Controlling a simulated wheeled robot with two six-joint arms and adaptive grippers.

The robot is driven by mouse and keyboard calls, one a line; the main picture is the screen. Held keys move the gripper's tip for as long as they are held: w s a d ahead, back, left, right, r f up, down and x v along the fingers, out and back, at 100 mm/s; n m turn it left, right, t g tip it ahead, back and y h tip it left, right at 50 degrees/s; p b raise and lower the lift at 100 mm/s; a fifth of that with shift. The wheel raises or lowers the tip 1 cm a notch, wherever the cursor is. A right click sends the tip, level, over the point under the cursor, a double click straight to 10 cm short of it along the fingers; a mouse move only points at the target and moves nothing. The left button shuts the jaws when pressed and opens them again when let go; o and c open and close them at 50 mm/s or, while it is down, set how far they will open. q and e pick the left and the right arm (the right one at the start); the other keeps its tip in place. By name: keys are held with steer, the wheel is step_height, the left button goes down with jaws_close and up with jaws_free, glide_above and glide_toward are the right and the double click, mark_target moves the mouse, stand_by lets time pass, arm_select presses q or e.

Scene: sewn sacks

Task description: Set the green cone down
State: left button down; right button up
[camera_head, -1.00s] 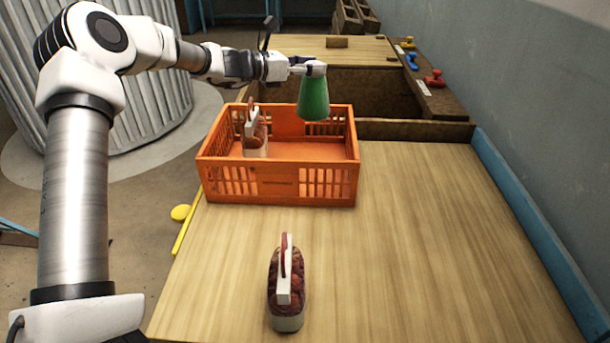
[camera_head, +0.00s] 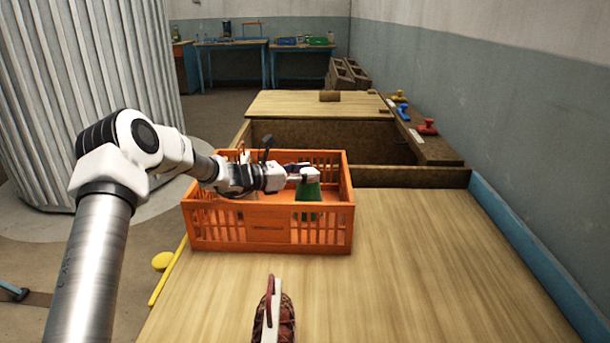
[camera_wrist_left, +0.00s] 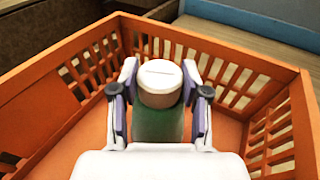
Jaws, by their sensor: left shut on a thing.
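The green cone (camera_head: 308,196) is upright inside the orange crate (camera_head: 270,238), near its right side. My left gripper (camera_head: 304,175) is shut on the upper part of the cone. In the left wrist view, the fingers of the gripper (camera_wrist_left: 160,90) stand on both sides of the cone's pale top, with the green body (camera_wrist_left: 158,125) below. The crate's slatted walls (camera_wrist_left: 52,105) surround it. I cannot tell whether the cone's base touches the crate floor. My right gripper is not in view.
Another sack in the crate is mostly hidden by my arm. The table's right part is clear, bounded by a blue rail (camera_head: 520,240). A dark open bin lies behind.

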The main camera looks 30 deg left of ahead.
arm_select(q)
steer(key=c, duration=0.6)
jaws_free()
steer(key=shift+o, duration=0.2)
steer(key=shift+s+r, duration=0.1)
steer(key=p+v, duration=0.2)
steer(key=v, duration=0.9)
steer(key=shift+s+a, duration=0.2)
steer(key=shift+s, duration=0.15)
